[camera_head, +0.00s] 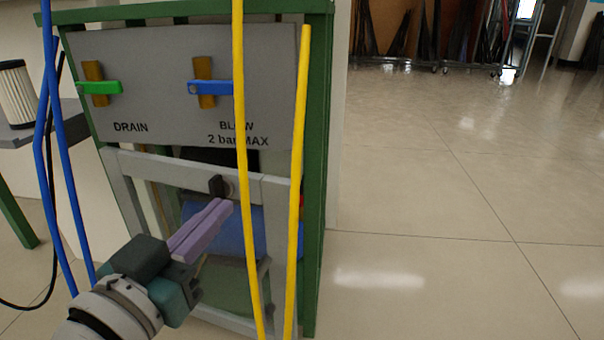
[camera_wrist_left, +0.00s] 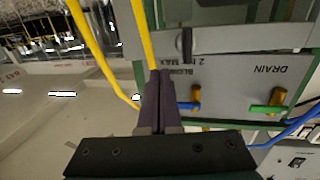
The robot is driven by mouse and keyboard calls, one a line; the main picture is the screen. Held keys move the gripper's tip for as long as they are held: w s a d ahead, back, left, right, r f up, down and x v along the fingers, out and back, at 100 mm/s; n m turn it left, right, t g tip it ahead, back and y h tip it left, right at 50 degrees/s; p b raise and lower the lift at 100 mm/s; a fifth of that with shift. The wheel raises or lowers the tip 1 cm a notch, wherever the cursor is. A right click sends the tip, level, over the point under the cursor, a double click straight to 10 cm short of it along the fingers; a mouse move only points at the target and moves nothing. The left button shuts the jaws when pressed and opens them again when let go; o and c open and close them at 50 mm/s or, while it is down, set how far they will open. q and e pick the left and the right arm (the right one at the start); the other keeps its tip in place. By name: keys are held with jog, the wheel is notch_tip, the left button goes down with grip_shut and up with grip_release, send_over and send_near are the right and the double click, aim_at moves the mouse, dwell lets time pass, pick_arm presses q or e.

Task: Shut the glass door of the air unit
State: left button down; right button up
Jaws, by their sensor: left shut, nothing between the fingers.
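The air unit has a green frame (camera_head: 318,120) and a grey panel (camera_head: 170,60) above a grey-framed glass door (camera_head: 165,170). The door stands ajar: its top rail slants away from the panel edge towards the right, with a dark gap above it. A black knob (camera_head: 217,185) sits on the rail; it also shows in the left wrist view (camera_wrist_left: 184,43). My left gripper (camera_head: 228,206) is shut and empty, its lilac fingertips just below the knob in the head view; contact cannot be told. It also shows in the left wrist view (camera_wrist_left: 159,74). My right gripper is not in view.
Two yellow hoses (camera_head: 298,150) hang in front of the door's right part. Blue hoses (camera_head: 50,150) hang at the left. Green (camera_head: 110,87) and blue (camera_head: 218,87) valve handles are on the panel. A blue cylinder (camera_head: 225,232) shows behind the glass. Floor at right is clear.

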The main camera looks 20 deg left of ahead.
aim_at(249, 178)
pick_arm(q)
jog(key=w+b, duration=0.2)
jog(key=w, duration=0.3)
jog(key=shift+w+d+f, duration=0.1)
jog(key=shift+w, duration=0.45)
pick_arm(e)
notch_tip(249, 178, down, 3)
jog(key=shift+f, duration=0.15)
